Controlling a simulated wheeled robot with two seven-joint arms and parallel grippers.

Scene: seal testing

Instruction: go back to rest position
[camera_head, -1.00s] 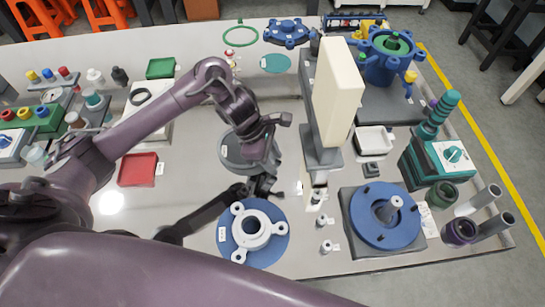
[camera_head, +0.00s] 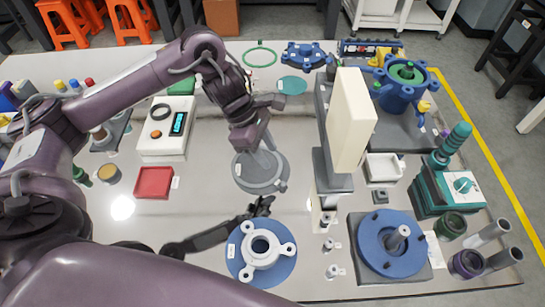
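My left arm comes in from the left, bends high up and points down. My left gripper (camera_head: 263,143) hangs over the grey round base (camera_head: 258,181) near the middle of the table. Its fingertips are small and partly hidden by the wrist, so I cannot tell whether they are apart, and I make out no object in them. A dark shape on the glossy table below looks like the arm's shadow or reflection. My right gripper is not in view; a large purple arm link crosses the bottom.
A blue disc with a white flange (camera_head: 261,257) lies in front of the grey base. A cream upright press (camera_head: 352,120) stands right of the gripper. A blue flange on a plate (camera_head: 391,241) is at front right. A red tray (camera_head: 154,182) and white meter (camera_head: 166,127) are at left.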

